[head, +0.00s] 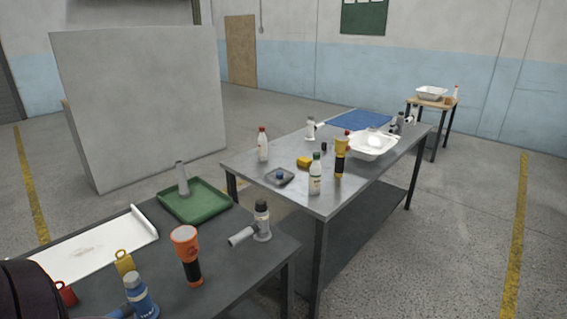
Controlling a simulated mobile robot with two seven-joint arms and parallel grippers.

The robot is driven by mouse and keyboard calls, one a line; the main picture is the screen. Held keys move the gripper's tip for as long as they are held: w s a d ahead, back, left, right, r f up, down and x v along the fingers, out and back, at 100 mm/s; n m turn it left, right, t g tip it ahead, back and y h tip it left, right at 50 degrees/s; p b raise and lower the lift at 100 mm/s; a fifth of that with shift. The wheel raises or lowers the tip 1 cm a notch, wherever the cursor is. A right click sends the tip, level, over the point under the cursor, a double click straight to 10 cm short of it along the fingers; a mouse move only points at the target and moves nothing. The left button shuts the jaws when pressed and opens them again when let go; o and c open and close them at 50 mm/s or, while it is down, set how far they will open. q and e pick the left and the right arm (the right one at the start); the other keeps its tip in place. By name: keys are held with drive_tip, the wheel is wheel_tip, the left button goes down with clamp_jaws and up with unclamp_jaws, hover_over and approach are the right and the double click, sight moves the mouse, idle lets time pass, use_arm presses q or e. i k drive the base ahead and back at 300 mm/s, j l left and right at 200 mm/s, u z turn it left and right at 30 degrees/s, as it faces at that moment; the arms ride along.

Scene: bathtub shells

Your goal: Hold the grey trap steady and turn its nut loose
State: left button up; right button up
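A grey trap-like fitting (262,232) stands upright at the right end of the near dark table (225,272). It has a dark upper part and a light grey side pipe (242,236) pointing left. Which part of it is the nut is too small to tell. A similar light grey fitting (310,130) stands on the far metal table, and a blue and grey one (140,297) is at the near table's front edge. Neither of my grippers is in view.
The near table also holds an orange flashlight (186,246), a green tray (218,213) with a grey upright piece, a white tray (140,222) and a yellow tag-like piece (124,262). The far metal table (305,200) holds bottles and a white basin (372,153). A grey partition (140,100) stands behind.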

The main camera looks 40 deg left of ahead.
sight(260, 204)
drive_tip(key=i+j+z, duration=0.1)
drive_tip(key=i, duration=1.2)
drive_tip(key=i+j+z, duration=0.1)
drive_tip(key=i+z, duration=0.25)
drive_tip(key=i, duration=0.9)
drive_tip(key=i+z, duration=0.15)
drive_tip(key=z, duration=0.25)
drive_tip(key=i+z, duration=0.1)
drive_tip(key=z, duration=0.3)
drive_tip(key=i+j+z, duration=0.1)
drive_tip(key=z, duration=5.9)
